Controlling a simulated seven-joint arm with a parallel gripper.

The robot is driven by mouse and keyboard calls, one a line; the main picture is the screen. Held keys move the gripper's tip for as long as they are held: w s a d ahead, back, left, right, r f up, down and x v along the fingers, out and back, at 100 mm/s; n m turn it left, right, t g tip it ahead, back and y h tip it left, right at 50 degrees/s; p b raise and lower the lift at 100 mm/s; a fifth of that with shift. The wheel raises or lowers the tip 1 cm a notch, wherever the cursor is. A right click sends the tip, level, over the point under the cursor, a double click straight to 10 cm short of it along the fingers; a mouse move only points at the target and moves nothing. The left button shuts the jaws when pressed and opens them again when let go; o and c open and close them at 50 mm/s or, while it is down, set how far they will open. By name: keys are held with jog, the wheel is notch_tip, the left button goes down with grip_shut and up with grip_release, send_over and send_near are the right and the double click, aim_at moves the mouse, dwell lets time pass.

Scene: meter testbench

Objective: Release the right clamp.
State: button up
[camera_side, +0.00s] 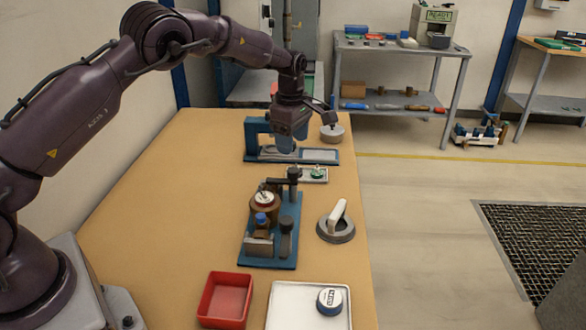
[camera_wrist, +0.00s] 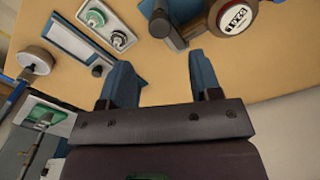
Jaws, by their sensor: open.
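The blue fixture plate (camera_side: 288,225) holds a round meter (camera_side: 264,199) with a white dial and brown body. A dark clamp post (camera_side: 294,180) stands at the plate's far end and another (camera_side: 286,238) at its near end; I cannot tell which is the right clamp or how either is set. My gripper (camera_side: 286,148) is open and empty, beyond the fixture and above the blue stand. In the wrist view its two blue fingers (camera_wrist: 160,72) are apart, with bare table between them; the meter (camera_wrist: 238,18) and a dark clamp part (camera_wrist: 163,22) show at the top.
A grey disc with a white handle (camera_side: 336,222) lies right of the fixture. A red bin (camera_side: 225,299) and a white tray (camera_side: 282,306) sit in front.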

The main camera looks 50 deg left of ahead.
aim_at(293, 169)
notch_tip(293, 169, down, 8)
jog(key=shift+w+f, duration=0.15)
jog(key=shift+f, duration=0.1)
jog(key=c, duration=0.9)
